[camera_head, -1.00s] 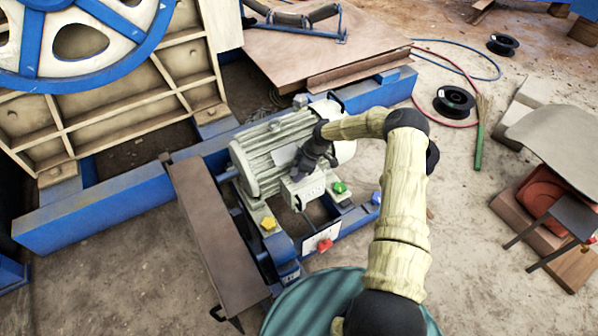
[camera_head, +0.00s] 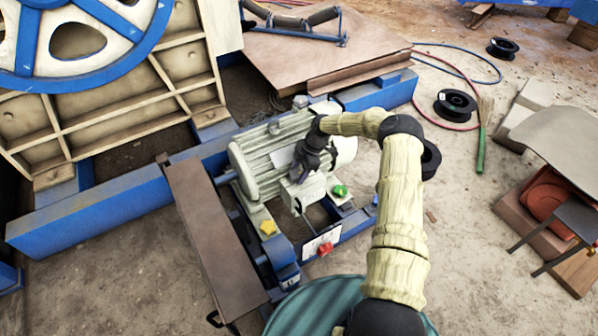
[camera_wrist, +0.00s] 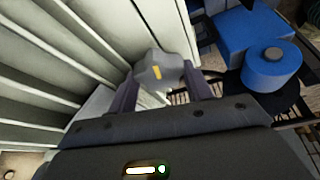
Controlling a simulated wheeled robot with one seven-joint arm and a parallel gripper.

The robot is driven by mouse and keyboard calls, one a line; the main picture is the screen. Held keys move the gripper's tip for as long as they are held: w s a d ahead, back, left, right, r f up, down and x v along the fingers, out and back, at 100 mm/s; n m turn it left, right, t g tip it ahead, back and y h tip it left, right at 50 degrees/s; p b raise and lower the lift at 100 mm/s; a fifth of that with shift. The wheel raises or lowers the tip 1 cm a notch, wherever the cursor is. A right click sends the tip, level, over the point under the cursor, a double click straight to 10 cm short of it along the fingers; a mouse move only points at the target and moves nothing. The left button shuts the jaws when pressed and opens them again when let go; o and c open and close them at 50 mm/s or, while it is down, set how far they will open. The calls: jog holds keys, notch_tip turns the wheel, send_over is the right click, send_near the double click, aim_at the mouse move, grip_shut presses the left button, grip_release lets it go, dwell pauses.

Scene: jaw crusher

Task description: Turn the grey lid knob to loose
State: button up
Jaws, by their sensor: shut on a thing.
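The grey lid knob (camera_wrist: 157,72) shows in the wrist view between my two dark fingers, with a yellow mark on its face pointing roughly up and down the picture. My gripper (camera_wrist: 163,82) is shut on the knob. In the head view my gripper (camera_head: 302,174) is at the pale box (camera_head: 314,190) on the near side of the grey ribbed motor (camera_head: 262,165). There the knob is hidden by my gripper.
A brown plank (camera_head: 214,240) lies at left. A blue beam (camera_head: 110,205) runs behind. A blue cylinder (camera_wrist: 271,66) is right of my fingers.

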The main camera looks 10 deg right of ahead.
jog(key=o, duration=1)
jog(key=shift+w, duration=0.1)
jog(key=shift+r, duration=0.1)
